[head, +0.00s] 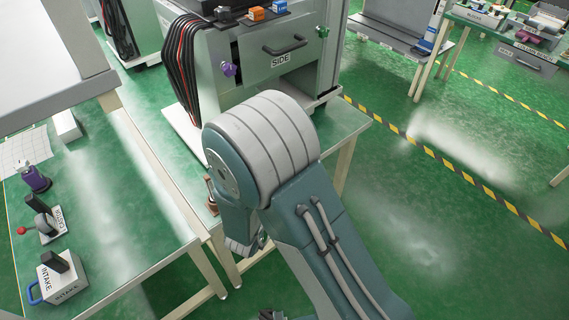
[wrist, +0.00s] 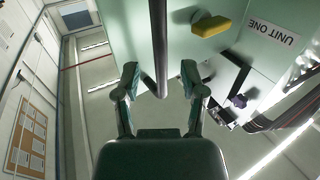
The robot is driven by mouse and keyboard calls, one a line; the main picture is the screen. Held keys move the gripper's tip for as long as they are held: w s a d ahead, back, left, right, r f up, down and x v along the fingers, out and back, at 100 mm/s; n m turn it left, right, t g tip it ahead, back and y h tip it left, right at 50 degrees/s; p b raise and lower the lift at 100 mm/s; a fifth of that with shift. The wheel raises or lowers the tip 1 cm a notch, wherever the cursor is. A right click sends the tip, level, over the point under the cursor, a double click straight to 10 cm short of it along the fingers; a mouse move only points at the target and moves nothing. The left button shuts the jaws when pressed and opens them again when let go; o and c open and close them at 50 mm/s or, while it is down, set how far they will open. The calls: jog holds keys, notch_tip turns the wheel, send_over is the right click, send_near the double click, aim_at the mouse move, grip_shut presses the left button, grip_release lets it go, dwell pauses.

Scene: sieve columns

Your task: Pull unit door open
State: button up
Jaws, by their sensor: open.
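In the wrist view a pale green panel labelled UNIT ONE (wrist: 272,33) fills the upper right. A dark bar handle (wrist: 157,40) runs down from the top edge. My gripper (wrist: 160,75) is open, with one finger on each side of the bar's lower end in the picture. A gap shows between the bar and both fingers. I cannot tell how deep the bar sits between them, or whether the door stands ajar. In the head view my arm covers the middle, and the gripper and the handle cannot be made out there.
A yellow knob (wrist: 211,26) sits on the panel right of the bar. In the head view a cabinet with a SIDE drawer (head: 283,59) stands on a bench, beside dark and red cables (head: 182,70). Green floor is free at right.

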jog(key=v, duration=0.8)
jog(key=shift+s, duration=0.2)
jog(key=shift+a, duration=0.1)
jog(key=w+r+n+g+y, duration=0.1)
jog(key=w+r+g+y, duration=0.3)
jog(key=w+r+y, duration=0.4)
jog(key=s+d+r+n+g, duration=0.2)
jog(key=s+d+r, duration=0.3)
jog(key=s+d, duration=0.3)
jog(key=s+d+r+n+g, duration=0.2)
jog(key=s+d+r+g, duration=0.2)
jog(key=s+d, duration=0.5)
jog(key=s+r, duration=0.1)
jog(key=s, duration=0.3)
jog(key=shift+s+d, duration=0.15)
jog(key=shift+s, duration=0.05)
jog(key=shift+r, duration=0.15)
dwell(0.6)
